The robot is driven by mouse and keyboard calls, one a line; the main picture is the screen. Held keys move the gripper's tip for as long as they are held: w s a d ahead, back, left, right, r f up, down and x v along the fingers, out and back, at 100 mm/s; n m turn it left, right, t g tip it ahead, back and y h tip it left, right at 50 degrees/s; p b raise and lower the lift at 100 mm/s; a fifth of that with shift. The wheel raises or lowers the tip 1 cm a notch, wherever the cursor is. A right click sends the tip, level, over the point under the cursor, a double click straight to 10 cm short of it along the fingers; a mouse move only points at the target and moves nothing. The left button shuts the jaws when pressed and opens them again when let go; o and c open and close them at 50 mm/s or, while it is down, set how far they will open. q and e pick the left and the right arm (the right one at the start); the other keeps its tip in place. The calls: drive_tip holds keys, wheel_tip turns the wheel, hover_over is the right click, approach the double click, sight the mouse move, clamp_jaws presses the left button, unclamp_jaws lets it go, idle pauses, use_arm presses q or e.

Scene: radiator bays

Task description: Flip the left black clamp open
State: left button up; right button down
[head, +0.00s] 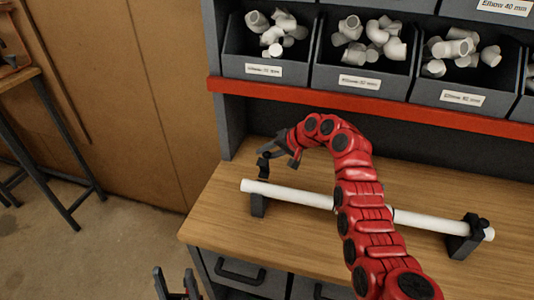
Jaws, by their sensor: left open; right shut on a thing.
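A white pipe (290,196) lies across two black clamps on the wooden bench. The left black clamp (258,206) is under the pipe's left end, and its black upper part (263,167) stands up above the pipe. My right gripper (269,152), on the red arm reaching across the bench, is shut on that upper part; the contact is small and partly hidden. The right black clamp (463,237) is closed around the pipe's right end. My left gripper (177,284) is open and empty at the bottom edge, in front of the bench and below its top.
Grey bins of white pipe fittings (362,50) stand on a red-edged shelf (370,106) behind the bench. My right arm hides the pipe's middle. The bench top (222,197) is clear left of the pipe. Drawers with black handles (240,272) are below.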

drive_tip(key=shift+f, duration=0.15)
drive_tip(key=c, duration=0.6)
unclamp_jaws()
drive_tip(key=b+v, duration=0.4)
drive_tip(key=v, duration=1.3)
drive_tip(key=shift+r, duration=0.2)
